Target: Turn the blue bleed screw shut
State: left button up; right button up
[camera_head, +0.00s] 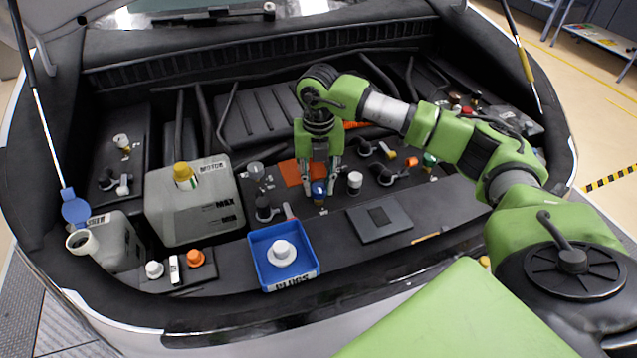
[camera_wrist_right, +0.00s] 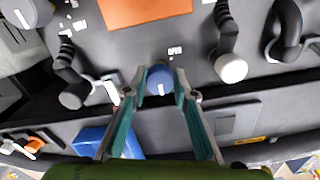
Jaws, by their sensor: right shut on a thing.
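The blue bleed screw (camera_head: 319,190) stands upright on the dark engine deck, in the middle of the head view. My right gripper (camera_head: 320,191) reaches down over it from above. In the right wrist view the round blue screw head (camera_wrist_right: 160,79) sits between the two fingertips of the right gripper (camera_wrist_right: 161,85). The fingers are closed on its sides. The lower part of the screw is hidden in the wrist view. My left gripper is in neither view.
A blue tray (camera_head: 262,281) with a white cap (camera_head: 282,252) stands in front of the screw. A white-topped fitting (camera_head: 355,183) is close on the right. An orange plate (camera_head: 290,172) lies behind left. A grey tank (camera_head: 170,217) with a yellow cap stands farther left.

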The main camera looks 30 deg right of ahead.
aim_at(318, 186)
jog(key=o, duration=1.1)
jog(key=shift+r, duration=0.15)
notch_tip(318, 186, up, 12)
jog(key=shift+f, duration=0.1)
